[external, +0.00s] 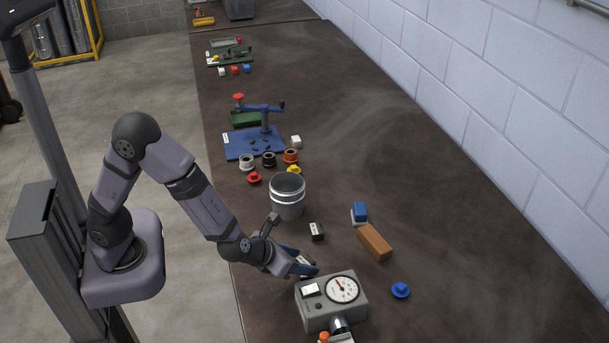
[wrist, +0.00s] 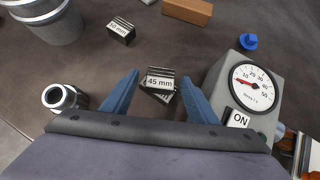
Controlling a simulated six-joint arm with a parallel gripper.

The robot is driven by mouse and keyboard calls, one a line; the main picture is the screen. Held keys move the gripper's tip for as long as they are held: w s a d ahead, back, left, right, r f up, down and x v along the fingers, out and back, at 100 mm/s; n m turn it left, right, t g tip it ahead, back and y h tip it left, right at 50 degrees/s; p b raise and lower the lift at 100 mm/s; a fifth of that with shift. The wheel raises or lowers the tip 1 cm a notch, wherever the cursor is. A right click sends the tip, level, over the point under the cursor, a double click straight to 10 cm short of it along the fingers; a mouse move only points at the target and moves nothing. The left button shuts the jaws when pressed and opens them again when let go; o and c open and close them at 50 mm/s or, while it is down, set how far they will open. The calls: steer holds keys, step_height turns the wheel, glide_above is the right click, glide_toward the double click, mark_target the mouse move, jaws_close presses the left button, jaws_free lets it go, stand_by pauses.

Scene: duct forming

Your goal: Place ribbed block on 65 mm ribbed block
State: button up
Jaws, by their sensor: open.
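A ribbed block labelled "45 mm" (wrist: 160,82) sits between my fingers in the wrist view. Dark ribbed edges show below it at a different angle, possibly another block under it. In the external view my fingers partly hide this block (external: 304,260). My gripper (wrist: 158,86) is open, with a blue finger on each side of the block and visible gaps; it also shows in the external view (external: 301,262). A second dark ribbed block (wrist: 121,30) with a white label stands apart, beyond my left finger; its number is hard to read. It also shows in the external view (external: 316,231).
A grey gauge box (external: 331,301) stands close to my right finger. A metal bucket (external: 287,197) is on the other side. A brown bar (external: 375,242), a blue-and-white block (external: 360,212) and a blue knob (external: 400,290) lie farther right. The table's right side is mostly clear.

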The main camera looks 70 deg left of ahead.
steer(key=p+v, duration=0.2)
steer(key=v, duration=1)
steer(key=w+d+m+t+h, duration=0.1)
steer(key=w+d+m+h, duration=0.25)
steer(key=m, duration=0.75)
steer(key=s+a+f+m+g, duration=0.2)
steer(key=s+a+m+g, duration=0.2)
steer(key=m, duration=1)
steer(key=s+a+f+m+g, duration=0.3)
steer(key=s+a+m+g, duration=0.2)
steer(key=s+a+m, duration=0.5)
steer(key=s+m, duration=0.4)
steer(key=m, duration=0.1)
steer(key=shift+a+m, duration=0.25)
steer(key=shift+m, duration=0.05)
